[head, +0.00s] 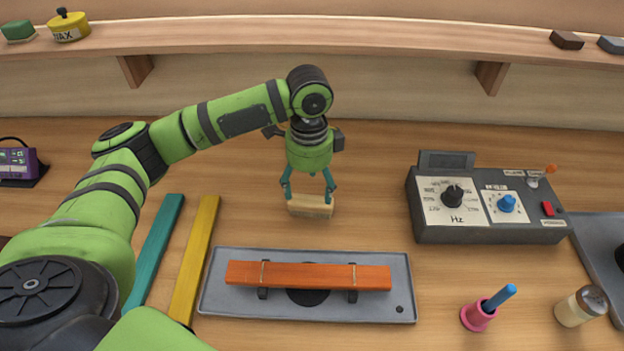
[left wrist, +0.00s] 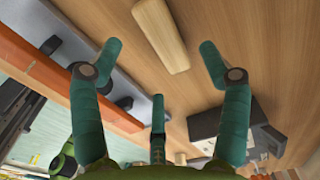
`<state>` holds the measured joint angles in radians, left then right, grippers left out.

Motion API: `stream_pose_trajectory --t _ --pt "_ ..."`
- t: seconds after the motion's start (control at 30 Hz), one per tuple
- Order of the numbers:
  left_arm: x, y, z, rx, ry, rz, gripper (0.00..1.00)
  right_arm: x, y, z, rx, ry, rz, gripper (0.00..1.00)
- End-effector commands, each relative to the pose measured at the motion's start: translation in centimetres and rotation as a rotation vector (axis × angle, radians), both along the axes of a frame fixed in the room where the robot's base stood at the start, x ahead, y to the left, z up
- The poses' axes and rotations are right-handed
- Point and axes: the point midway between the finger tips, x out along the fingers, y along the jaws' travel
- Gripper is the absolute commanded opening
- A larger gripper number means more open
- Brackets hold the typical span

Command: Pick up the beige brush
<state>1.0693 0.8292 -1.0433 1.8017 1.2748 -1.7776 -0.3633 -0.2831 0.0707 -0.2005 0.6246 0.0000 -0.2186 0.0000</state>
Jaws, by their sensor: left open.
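The beige brush (head: 310,206) is a small block on the wooden table, behind the grey plate with the orange bar. My left gripper (head: 308,190) points down at it, with its teal fingers spread near the brush's two ends in the head view. In the left wrist view the brush (left wrist: 161,36) lies beyond and between the open fingertips (left wrist: 158,55), with visible gaps on both sides. I cannot tell the exact height of the fingertips above the table. My right gripper does not show.
An orange bar (head: 310,275) rests on a grey plate (head: 235,308) in front. Teal (head: 155,250) and yellow (head: 195,260) bars lie left. A grey control box (head: 485,228) stands right, with a pink holder (head: 474,318) and a jar (head: 580,307) nearer. A shelf (head: 330,37) runs behind.

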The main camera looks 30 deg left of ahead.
Motion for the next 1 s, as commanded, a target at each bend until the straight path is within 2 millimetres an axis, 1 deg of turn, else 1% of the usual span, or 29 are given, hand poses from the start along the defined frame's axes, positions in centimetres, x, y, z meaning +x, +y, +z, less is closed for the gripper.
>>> stream_pose_trajectory --t 0.17,0.27,0.33,0.43,0.5,0.6,0.77,0.87,0.9,0.97,1.0 --pt "0.0 0.0 -1.3 0.001 0.004 0.000 0.76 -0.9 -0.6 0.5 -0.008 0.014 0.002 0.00" --pt "0.1 0.0 -2.4 0.000 0.004 0.000 0.76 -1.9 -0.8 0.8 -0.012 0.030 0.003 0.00" --pt "0.2 0.1 -3.3 0.001 0.005 0.000 0.76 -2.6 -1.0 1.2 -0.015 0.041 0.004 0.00" --pt "0.5 0.2 -4.8 0.001 0.005 0.001 0.76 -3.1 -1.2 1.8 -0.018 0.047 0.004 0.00" --pt "0.5 0.1 -5.9 0.000 0.004 -0.001 0.76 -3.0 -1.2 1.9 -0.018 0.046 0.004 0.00" --pt "0.5 0.1 -6.8 0.001 0.001 -0.001 0.76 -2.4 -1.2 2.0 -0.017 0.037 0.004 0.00" --pt "0.5 0.2 -7.1 0.001 0.000 -0.001 0.76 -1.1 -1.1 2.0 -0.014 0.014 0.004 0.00" --pt "0.5 0.2 -7.1 0.001 0.000 -0.001 0.76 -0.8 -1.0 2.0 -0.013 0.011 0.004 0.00" --pt "0.5 0.2 -7.1 0.001 0.000 -0.001 0.60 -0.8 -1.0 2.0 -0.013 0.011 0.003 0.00" --pt "0.5 0.2 -7.1 0.000 0.000 -0.001 0.36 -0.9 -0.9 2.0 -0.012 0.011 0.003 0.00" --pt "0.5 0.2 -7.1 0.000 0.000 -0.001 0.20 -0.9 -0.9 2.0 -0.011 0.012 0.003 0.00"
